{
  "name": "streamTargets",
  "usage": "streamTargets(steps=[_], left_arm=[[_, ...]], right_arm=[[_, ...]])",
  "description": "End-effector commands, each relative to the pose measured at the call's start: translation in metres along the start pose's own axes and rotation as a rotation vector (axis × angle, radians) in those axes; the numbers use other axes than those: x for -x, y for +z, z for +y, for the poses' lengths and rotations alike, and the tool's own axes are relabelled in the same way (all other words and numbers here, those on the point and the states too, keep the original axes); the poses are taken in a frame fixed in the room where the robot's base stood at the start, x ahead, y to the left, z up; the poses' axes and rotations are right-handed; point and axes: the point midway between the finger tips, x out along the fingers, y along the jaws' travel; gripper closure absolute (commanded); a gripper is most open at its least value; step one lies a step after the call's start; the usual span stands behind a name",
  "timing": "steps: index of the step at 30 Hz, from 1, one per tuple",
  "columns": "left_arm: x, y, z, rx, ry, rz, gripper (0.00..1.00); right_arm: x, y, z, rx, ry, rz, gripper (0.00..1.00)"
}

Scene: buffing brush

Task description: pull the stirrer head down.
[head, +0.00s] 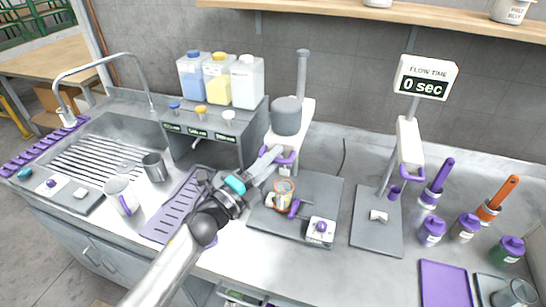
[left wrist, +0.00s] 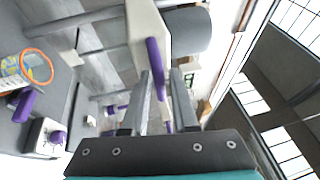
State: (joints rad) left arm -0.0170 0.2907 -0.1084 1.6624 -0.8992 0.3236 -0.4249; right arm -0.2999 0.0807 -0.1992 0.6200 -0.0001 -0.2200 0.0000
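The stirrer has a grey round head (head: 287,115) on a white carriage, high on a grey column (head: 303,68). A purple handle (head: 283,157) sticks out below the head. My left gripper (head: 272,156) reaches to this handle from the front left. In the left wrist view, the purple handle (left wrist: 156,68) runs between my two fingers (left wrist: 163,80), with a gap visible beside it, so the gripper looks open around it. The stirrer head (left wrist: 188,30) shows beyond. Whether a finger touches the handle is unclear. My right gripper is not in view.
An orange-rimmed beaker (head: 284,188) stands on the stirrer's grey base (head: 325,190), beside a white control box (head: 321,232). A dispenser (head: 215,135) with bottles stands behind left. The flow-time stand (head: 378,222) is at right. A purple rack (head: 165,228) lies left of the base.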

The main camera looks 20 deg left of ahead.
Motion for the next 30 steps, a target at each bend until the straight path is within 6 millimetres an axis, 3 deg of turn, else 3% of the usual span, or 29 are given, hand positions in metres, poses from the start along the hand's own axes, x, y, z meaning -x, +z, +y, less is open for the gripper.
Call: streamTargets(steps=[8,16,30], left_arm=[[-0.0013,-0.0002,0.0004,0.0,0.001,0.0,0.73],[-0.0011,-0.0001,0.0003,0.001,0.0,0.0,1.0],[-0.0009,0.0,0.0003,0.001,0.001,0.0,1.0]], right_arm=[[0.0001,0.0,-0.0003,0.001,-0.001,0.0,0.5],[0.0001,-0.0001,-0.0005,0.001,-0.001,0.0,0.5],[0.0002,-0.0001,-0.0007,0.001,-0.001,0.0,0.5]])
